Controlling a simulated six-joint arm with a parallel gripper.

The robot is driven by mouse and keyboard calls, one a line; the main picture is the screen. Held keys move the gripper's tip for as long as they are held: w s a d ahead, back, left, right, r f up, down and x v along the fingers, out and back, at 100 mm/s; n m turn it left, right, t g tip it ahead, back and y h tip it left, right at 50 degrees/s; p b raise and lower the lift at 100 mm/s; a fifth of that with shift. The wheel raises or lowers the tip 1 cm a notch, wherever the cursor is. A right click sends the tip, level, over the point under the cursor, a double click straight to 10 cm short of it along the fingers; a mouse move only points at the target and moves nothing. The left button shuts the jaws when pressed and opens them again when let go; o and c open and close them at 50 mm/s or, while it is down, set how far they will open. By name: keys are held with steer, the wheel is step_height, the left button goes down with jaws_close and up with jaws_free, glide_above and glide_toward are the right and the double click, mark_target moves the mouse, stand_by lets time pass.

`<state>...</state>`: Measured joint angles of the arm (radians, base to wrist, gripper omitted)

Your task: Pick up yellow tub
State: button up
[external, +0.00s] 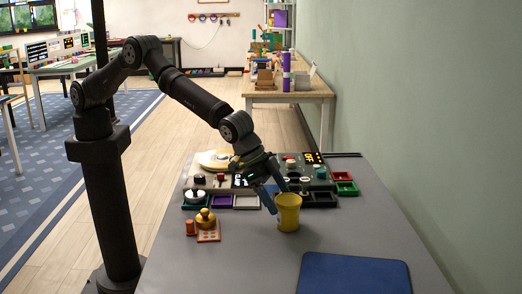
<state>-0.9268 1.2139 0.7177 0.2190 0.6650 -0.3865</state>
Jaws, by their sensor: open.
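The yellow tub (289,214) stands upright on the grey table, right of the middle of the picture. My gripper (278,197) points down at the tub's upper left side with its bluish fingers apart. One finger is beside the tub's left wall and the other is at or behind its rim. I cannot tell whether either finger touches the tub or reaches inside it.
A blue mat (353,275) lies at the table's front right. An orange block and a brass-coloured knobbed piece (205,217) stand to the left. Behind the tub are small trays, including a green tray (345,187), and several devices. Bare grey table lies left of the mat.

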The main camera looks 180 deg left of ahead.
mark_target(298, 225)
steer(key=shift+a+x, duration=0.25)
steer(key=shift+x, duration=2.35)
steer(key=shift+s+r, duration=0.1)
steer(key=shift+r, duration=0.05)
steer(key=c, duration=1.1)
steer(key=shift+c, duration=0.5)
steer(key=shift+r, duration=0.15)
